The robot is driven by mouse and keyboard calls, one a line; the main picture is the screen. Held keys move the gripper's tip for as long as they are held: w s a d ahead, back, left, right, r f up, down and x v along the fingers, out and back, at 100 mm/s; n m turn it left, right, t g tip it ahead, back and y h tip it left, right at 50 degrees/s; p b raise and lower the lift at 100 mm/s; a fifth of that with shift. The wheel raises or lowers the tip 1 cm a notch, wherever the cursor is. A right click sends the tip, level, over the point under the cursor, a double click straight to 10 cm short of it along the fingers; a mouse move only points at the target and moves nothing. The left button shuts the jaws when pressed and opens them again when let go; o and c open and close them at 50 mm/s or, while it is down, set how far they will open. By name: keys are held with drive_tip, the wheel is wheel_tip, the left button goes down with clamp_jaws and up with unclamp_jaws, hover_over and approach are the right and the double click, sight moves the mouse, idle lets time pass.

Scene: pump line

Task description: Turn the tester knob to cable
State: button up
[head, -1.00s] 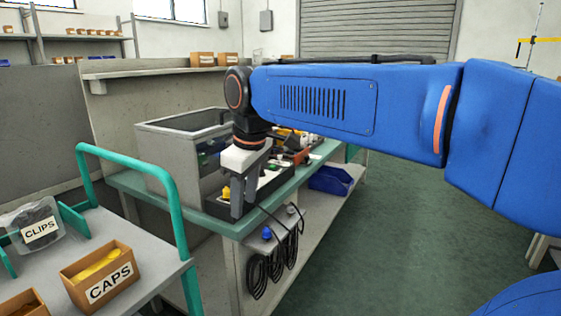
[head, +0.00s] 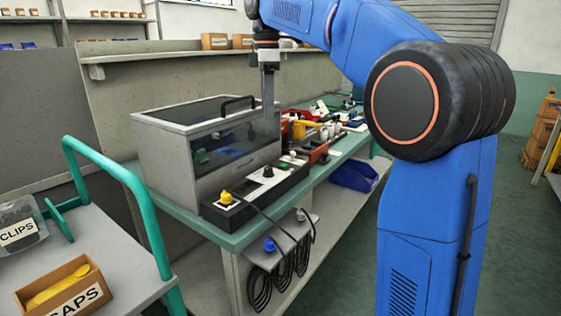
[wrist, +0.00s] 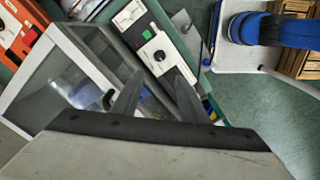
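The tester (head: 206,216) is a long black panel along the bench's front edge, before a grey box with a clear front. The tester knob (head: 267,171) is small and black on a white plate. In the wrist view the knob (wrist: 159,55) shows just beyond and between my fingertips, with a green button beside it. Its pointer direction is too small to read. My gripper (head: 268,125) points down, raised above the panel near the knob, not touching it. In the wrist view its two fingers (wrist: 158,76) are apart and empty.
The clear-fronted box (head: 165,165) with a black handle stands close beside my gripper. Black cables (head: 262,285) hang from a front bracket. A green-railed cart (head: 150,225) stands left. A blue bin (head: 355,175) sits below.

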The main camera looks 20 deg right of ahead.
sight(269, 168)
wheel_tip(269, 168, down, 17)
drive_tip(key=shift+f, duration=0.2)
idle(0.5)
drive_tip(key=shift+c, duration=0.4)
clamp_jaws()
